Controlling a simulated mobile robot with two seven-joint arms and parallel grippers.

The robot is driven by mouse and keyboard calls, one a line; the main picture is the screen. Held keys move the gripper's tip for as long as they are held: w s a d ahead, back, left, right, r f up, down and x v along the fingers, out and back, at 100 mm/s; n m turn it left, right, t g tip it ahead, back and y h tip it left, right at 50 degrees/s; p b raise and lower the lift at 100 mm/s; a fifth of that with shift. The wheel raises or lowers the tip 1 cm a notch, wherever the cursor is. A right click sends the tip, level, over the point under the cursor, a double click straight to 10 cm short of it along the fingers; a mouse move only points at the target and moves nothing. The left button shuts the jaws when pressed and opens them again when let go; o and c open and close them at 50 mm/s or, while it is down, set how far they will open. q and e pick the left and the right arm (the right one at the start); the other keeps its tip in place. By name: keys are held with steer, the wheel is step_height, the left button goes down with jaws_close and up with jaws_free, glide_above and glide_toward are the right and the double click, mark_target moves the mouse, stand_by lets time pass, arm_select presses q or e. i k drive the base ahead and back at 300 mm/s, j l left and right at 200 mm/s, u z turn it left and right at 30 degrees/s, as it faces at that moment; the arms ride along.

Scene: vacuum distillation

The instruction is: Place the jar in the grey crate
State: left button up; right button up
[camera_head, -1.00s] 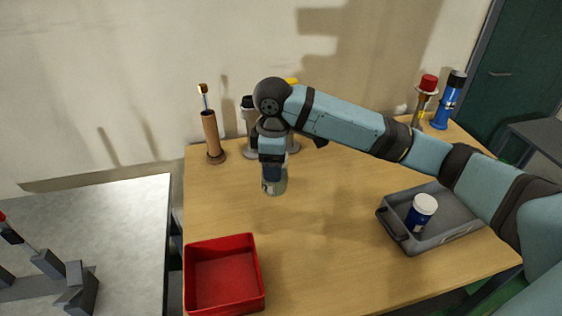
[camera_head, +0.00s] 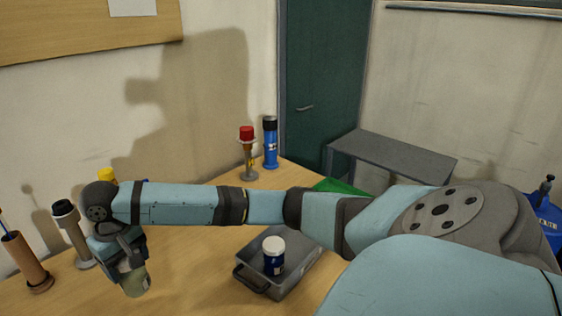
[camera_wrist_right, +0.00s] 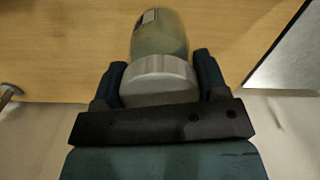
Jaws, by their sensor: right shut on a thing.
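The jar is a greenish see-through jar (camera_head: 134,281) with a pale ribbed lid (camera_wrist_right: 160,78) and a label. My right gripper (camera_head: 122,257) is shut on the jar near its lid, at the left of the head view. The jar hangs below the gripper, slightly tilted in the head view. In the right wrist view the fingers stand on both sides of the lid. The grey crate (camera_head: 301,267) stands on the table, to the right of the jar. A blue bottle with a white lid (camera_head: 273,256) stands in it. My left gripper is out of view.
A brown cylinder (camera_head: 26,262) and a dark-capped stand (camera_head: 73,235) are close to the gripper at the left. A red-capped stand (camera_head: 248,155) and a blue bottle (camera_head: 270,143) stand at the back corner. The wooden table (camera_head: 205,275) is clear between jar and crate.

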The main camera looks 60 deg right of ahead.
mark_target(301, 242)
steer(key=k+l+z, duration=0.1)
steer(key=l, duration=0.35)
steer(key=k+l+z, duration=0.1)
steer(key=l, duration=0.35)
steer(key=k+l+z, duration=0.15)
steer(key=l, duration=0.3)
steer(key=k+l+z, duration=0.1)
steer(key=l, duration=0.35)
